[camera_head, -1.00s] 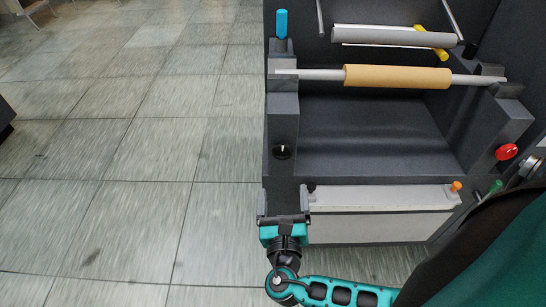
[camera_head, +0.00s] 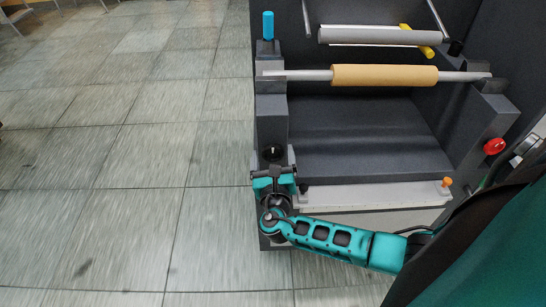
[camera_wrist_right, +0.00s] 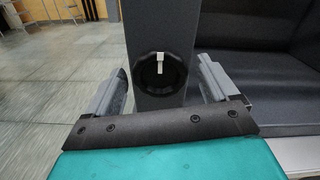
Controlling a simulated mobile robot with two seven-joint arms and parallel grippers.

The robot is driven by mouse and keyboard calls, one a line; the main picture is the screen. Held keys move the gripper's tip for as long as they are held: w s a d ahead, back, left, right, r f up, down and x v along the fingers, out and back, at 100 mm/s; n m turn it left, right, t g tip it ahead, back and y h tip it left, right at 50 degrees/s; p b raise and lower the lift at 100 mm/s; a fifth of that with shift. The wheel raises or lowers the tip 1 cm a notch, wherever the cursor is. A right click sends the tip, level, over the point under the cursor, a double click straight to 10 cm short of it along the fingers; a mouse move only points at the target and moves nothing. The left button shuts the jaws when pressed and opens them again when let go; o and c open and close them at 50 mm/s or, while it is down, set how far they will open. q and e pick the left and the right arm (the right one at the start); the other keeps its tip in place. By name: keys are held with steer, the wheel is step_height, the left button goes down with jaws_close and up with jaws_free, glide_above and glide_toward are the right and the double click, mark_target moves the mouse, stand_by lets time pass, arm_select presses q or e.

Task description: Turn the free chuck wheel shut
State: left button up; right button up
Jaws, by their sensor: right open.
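The chuck wheel (camera_head: 272,153) is a small black round knob on the front of the left grey post. In the right wrist view the wheel (camera_wrist_right: 160,73) shows a white mark standing upright at its top half. My right gripper (camera_head: 273,167) is open and empty just in front of the wheel. In the wrist view its fingers stand left and right of the post, with a gap to the wheel on both sides. My left gripper is not in view.
A brown core (camera_head: 384,75) sits on a shaft between the two posts, below a grey roller (camera_head: 370,37). A blue handle (camera_head: 268,25) tops the left post. A red knob (camera_head: 494,146) is on the right post. A pale ledge (camera_head: 385,196) with an orange knob (camera_head: 447,181) lies right of my gripper. Left is open floor.

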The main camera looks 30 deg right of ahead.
steer(key=c, duration=1.1)
steer(key=shift+o, duration=0.2)
